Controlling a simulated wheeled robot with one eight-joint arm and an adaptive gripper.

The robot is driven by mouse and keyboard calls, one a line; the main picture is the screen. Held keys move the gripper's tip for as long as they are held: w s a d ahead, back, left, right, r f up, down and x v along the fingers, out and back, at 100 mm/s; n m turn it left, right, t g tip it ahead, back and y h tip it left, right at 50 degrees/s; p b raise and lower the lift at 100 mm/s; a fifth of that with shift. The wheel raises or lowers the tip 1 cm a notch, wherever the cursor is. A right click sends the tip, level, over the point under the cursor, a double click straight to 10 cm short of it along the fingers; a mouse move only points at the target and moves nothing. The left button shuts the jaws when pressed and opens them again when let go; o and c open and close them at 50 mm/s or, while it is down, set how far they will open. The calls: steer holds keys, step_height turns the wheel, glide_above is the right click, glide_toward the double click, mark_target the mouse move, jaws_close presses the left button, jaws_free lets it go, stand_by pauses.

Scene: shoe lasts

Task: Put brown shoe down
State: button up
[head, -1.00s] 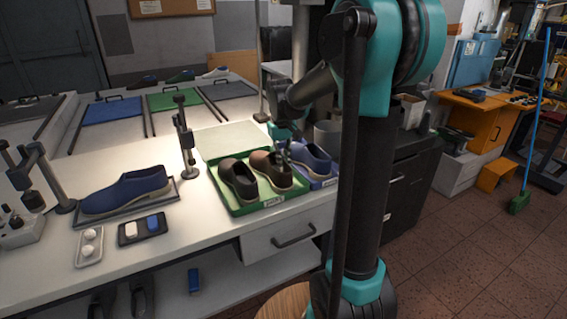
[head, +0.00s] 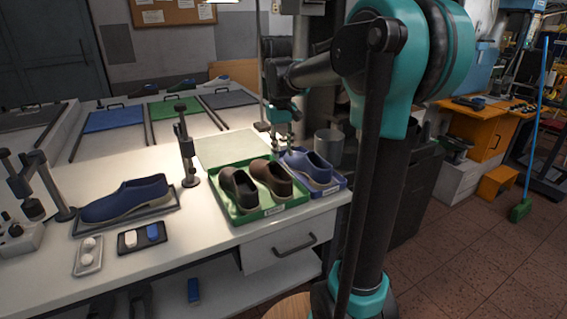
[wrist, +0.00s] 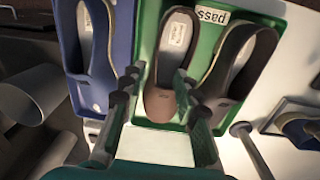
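The brown shoe (head: 271,179) stands in the green tray (head: 270,213), to the right of a darker brown-grey shoe (head: 239,188). In the wrist view the brown shoe (wrist: 177,38) lies beyond the fingers, sole down, with a pale label on its insole. My gripper (head: 278,137) is above the back edge of the tray, apart from the shoe in the head view. In the wrist view my gripper (wrist: 160,88) has its two fingers spread, with the shoe's end showing between them. It holds nothing that I can see.
A blue tray (head: 333,189) with a blue shoe (head: 308,166) stands close on the right. A metal cup (head: 329,145) is behind it. A post stand (head: 187,150) rises left of the green tray. Another blue shoe (head: 126,199) lies farther left.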

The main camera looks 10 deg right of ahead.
step_height(320, 180, up, 3)
steer(key=shift+r, duration=0.2)
